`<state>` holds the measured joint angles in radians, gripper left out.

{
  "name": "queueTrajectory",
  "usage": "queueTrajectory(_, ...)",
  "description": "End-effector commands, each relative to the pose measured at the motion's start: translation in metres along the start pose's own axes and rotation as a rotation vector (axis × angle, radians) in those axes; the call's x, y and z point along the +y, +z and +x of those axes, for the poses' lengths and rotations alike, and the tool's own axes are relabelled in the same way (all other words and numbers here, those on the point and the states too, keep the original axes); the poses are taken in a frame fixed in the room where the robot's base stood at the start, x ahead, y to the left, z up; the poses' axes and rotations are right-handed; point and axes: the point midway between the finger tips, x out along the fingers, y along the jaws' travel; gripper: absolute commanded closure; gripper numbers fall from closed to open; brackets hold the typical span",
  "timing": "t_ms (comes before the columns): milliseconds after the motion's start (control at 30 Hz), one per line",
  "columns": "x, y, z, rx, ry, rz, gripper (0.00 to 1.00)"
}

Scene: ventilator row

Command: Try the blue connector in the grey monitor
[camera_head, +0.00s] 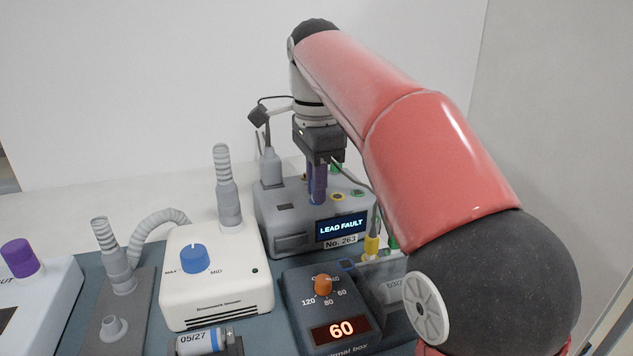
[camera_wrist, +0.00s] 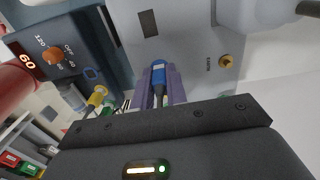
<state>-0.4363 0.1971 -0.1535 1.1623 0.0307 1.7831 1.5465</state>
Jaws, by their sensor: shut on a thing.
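The grey monitor (camera_head: 262,212) stands at the back middle, with a lit screen (camera_head: 342,227) reading "LEAD FAULT" and a label "No. 263". My gripper (camera_head: 318,198) points down over its top, behind the screen. In the wrist view the purple fingers (camera_wrist: 159,84) are shut on the blue connector (camera_wrist: 158,76), whose cable trails back under my gripper. The connector's tip is at or very near the monitor's top; I cannot tell whether it is seated in a socket.
Yellow (camera_head: 372,245) and green (camera_wrist: 107,106) connectors stand right of the monitor near an empty blue ring (camera_head: 345,264). A dark box (camera_head: 342,302) with an orange knob reads "60" in front. A white heater unit (camera_head: 215,280) stands to the left.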

Motion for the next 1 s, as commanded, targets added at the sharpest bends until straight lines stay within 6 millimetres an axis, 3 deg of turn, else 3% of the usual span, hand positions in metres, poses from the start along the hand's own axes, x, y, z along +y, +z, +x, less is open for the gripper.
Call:
queueTrajectory(100, 0.0, 0.0, 0.001, 0.001, 0.002, 0.0, 1.0)
queueTrajectory(133, 0.0, 0.0, 0.001, 0.001, 0.002, 0.0, 0.84)
queueTrajectory(333, 0.0, 0.0, 0.001, 0.0, 0.002, 0.0, 0.6)
queueTrajectory(667, 0.0, 0.0, -0.006, 0.0, 0.001, 0.0, 0.6)
queueTrajectory(1000, -0.001, 0.0, -0.06, 0.001, 0.0, 0.0, 0.6)
